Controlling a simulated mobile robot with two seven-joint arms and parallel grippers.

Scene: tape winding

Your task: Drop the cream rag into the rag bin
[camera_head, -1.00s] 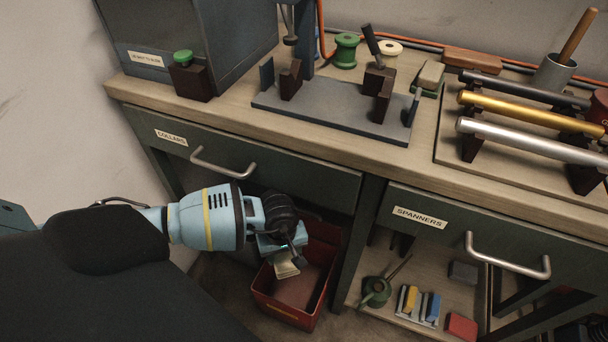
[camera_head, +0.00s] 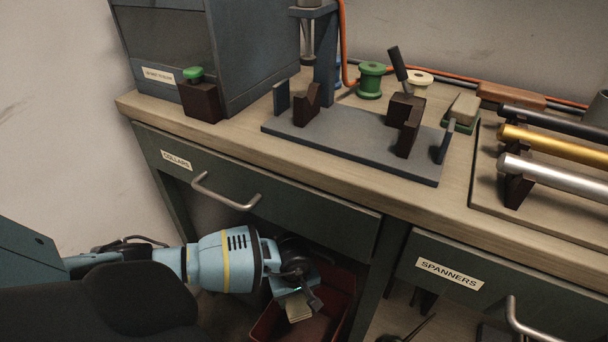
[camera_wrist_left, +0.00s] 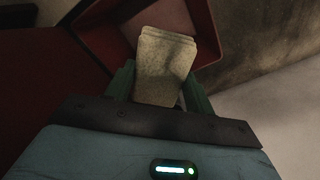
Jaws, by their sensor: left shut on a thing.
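The cream rag (camera_wrist_left: 165,62) is a folded pad gripped between the green fingers of my left gripper (camera_wrist_left: 160,88) in the left wrist view. In the head view my left gripper (camera_head: 303,292) reaches in below the collars drawer, with a pale bit of the rag (camera_head: 299,311) showing under it. The red rag bin (camera_head: 338,300) stands on the floor under the bench, partly hidden by the gripper. The bin's rim (camera_wrist_left: 208,25) shows beyond the rag in the left wrist view. The rag appears over the bin's opening; its height above it is unclear. My right gripper is not in view.
The collars drawer (camera_head: 268,190) is just above my left arm, and a dark bench upright stands right of the bin. The spanners drawer (camera_head: 470,285) is to the right. The benchtop holds a fixture plate (camera_head: 350,140), spools and rods.

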